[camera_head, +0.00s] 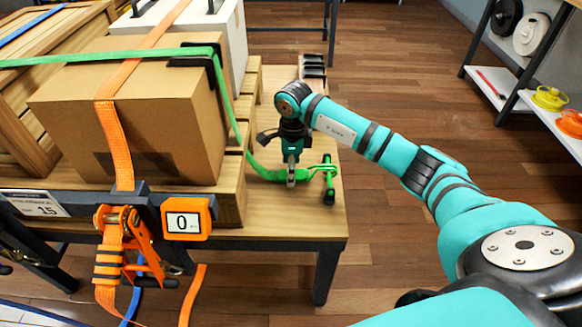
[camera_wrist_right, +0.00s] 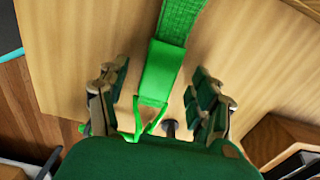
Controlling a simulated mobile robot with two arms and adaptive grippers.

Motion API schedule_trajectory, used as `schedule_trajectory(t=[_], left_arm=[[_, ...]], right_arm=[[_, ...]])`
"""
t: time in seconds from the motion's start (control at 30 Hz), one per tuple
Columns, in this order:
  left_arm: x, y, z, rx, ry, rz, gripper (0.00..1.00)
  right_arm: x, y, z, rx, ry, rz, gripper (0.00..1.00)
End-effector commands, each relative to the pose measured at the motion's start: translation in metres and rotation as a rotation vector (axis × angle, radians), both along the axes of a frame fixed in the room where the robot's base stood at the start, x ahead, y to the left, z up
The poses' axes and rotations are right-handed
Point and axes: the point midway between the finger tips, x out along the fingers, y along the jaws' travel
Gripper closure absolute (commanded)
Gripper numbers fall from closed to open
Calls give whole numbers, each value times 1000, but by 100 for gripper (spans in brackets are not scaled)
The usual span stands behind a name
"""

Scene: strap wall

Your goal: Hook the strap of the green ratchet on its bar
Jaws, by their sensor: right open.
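The green strap (camera_head: 225,92) runs over the cardboard box and down its right side to the wooden platform. Its lower end (camera_head: 268,174) bends right at my right gripper (camera_head: 291,176). A green fitting with a black end (camera_head: 329,180) stands just right of the gripper; I cannot tell whether it is the ratchet or the bar. In the right wrist view the strap's flat end (camera_wrist_right: 160,72) and a thin green hook (camera_wrist_right: 151,119) lie between the spread fingers of my right gripper (camera_wrist_right: 157,103). A dark round knob (camera_wrist_right: 170,128) shows beside the hook. Whether they touch is unclear.
The cardboard box (camera_head: 150,110) and wooden steps stand left of the gripper. An orange ratchet (camera_head: 118,220) and a display reading 0 (camera_head: 186,220) hang at the front edge. A shelf (camera_head: 500,85) stands at the right. The floor (camera_head: 400,60) between is clear.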

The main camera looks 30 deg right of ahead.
Motion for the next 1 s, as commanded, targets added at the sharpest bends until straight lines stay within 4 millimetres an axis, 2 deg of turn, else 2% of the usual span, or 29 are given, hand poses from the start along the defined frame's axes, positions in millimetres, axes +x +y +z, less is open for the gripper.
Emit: schedule_trajectory(t=[0.17, 0.4, 0.6, 0.77, 1.0], left_arm=[[0, -1, 0, -2, 0, 1, 55], [0, -1, 0, -3, 0, 2, 55], [0, -1, 0, -4, 1, 2, 55], [0, -1, 0, -4, 1, 2, 55], [0, -1, 0, -4, 2, 3, 55]], right_arm=[[1, -1, 23, 0, -6, 0, 34], [1, -2, 75, -1, -7, 1, 34], [0, -2, 107, 0, -4, 0, 34], [-1, -3, 118, -1, -1, 1, 34], [-1, -3, 119, -1, -1, 0, 34]])
